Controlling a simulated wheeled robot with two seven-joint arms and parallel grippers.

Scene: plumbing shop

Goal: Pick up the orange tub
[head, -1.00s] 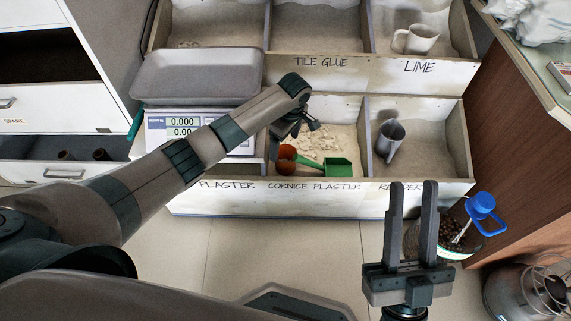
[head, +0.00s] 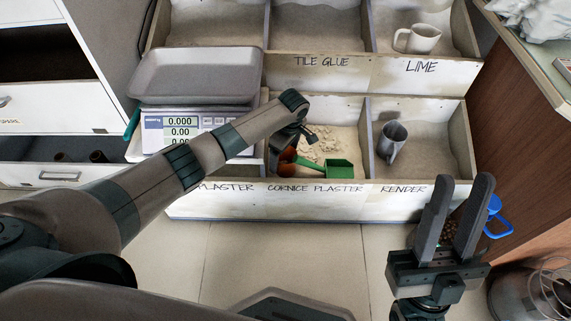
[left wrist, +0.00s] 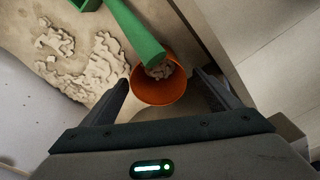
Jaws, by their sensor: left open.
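The orange tub (head: 286,163) sits in the cornice plaster bin, partly hidden by my left gripper and the green scoop (head: 339,169). In the left wrist view the tub (left wrist: 160,90) shows its round mouth with some pale lumps inside. The scoop's green handle (left wrist: 133,35) crosses over its rim. My left gripper (head: 298,143) is over the bin. Its open fingers (left wrist: 162,78) stand on either side of the tub, with no clear grip on it. My right gripper (head: 463,182) is open and empty at the lower right, apart from the bins.
Pale plaster (head: 322,145) lies beside the tub. The bin's front wall (head: 315,190) and its divider are close. A weighing scale (head: 183,130) is at left. A blue-handled container (head: 494,218) is behind my right gripper.

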